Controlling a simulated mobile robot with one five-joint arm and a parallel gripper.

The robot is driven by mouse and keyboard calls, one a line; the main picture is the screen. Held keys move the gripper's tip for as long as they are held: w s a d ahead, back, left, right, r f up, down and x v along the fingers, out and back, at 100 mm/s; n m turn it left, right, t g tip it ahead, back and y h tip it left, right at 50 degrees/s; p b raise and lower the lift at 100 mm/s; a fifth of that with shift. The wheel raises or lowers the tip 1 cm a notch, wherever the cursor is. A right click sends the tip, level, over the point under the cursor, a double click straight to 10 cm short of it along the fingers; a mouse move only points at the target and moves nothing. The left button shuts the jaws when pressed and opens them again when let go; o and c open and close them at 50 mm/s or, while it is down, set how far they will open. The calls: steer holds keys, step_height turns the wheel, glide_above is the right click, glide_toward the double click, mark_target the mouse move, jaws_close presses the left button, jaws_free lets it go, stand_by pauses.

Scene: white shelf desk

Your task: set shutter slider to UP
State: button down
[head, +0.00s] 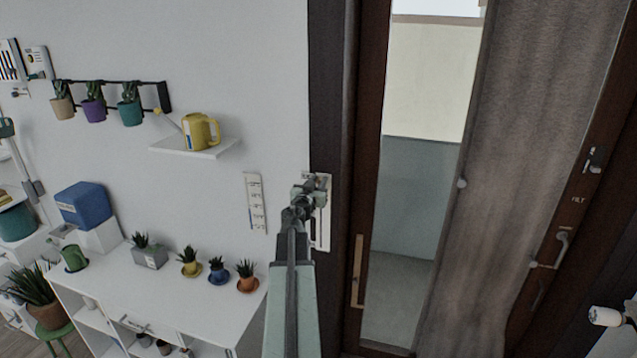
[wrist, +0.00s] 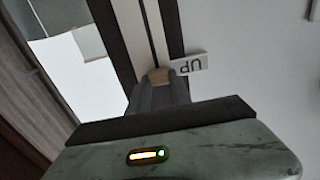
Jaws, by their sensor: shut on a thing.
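In the wrist view the dark slot (wrist: 152,35) runs to a small tan slider knob (wrist: 158,75). My gripper (wrist: 158,92) is shut on this knob. A white UP label (wrist: 190,65) shows upside down right beside the knob. The other end of the slot is out of the wrist view.
A white strip of switches (head: 255,203) is on the wall left of the slider. A small shelf (head: 195,148) holds a yellow watering can (head: 201,131). The white desk (head: 150,290) below bears several potted plants. A glass door (head: 415,190) with a curtain is at right.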

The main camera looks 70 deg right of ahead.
steer(key=c, duration=1.2)
jaws_free()
steer(key=shift+r, duration=0.1)
steer(key=shift+o, duration=0.2)
steer(key=a, duration=0.7)
steer(key=shift+s+a, duration=0.2)
steer(key=shift+a, duration=0.2)
